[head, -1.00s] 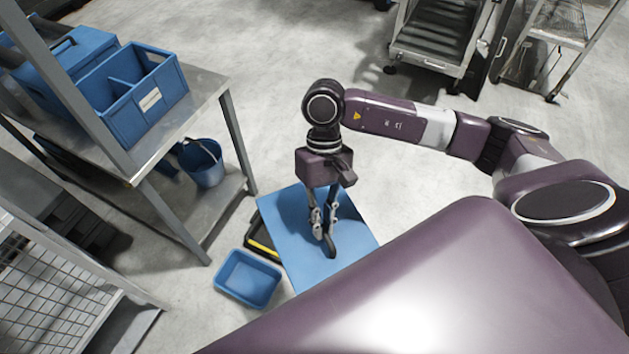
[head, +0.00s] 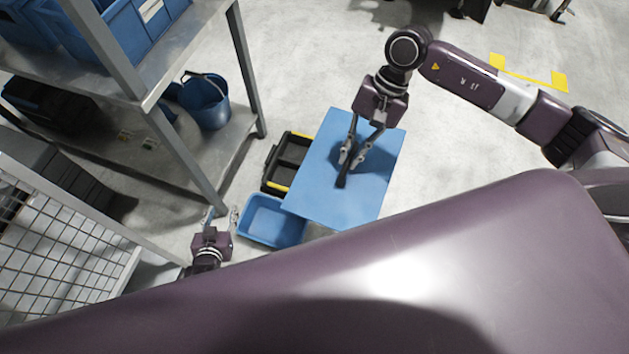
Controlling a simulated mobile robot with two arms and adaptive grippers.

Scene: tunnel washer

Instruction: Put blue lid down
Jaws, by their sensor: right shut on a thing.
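The blue lid (head: 319,194) is a flat rectangular panel with a dark handle (head: 342,180) near its middle. My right gripper (head: 346,168) is above the lid and shut on the handle. The lid overlaps part of the black crate and an edge of the blue tray in the picture; I cannot tell whether it touches them or hangs above. My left gripper (head: 221,217) is open and empty, just left of the blue tray.
A blue tray (head: 272,222) and a black crate with yellow edging (head: 285,162) are beside the lid. A metal shelf table (head: 190,60) with blue bins and a blue bucket (head: 206,101) stands left. A wire cage (head: 52,240) is lower left.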

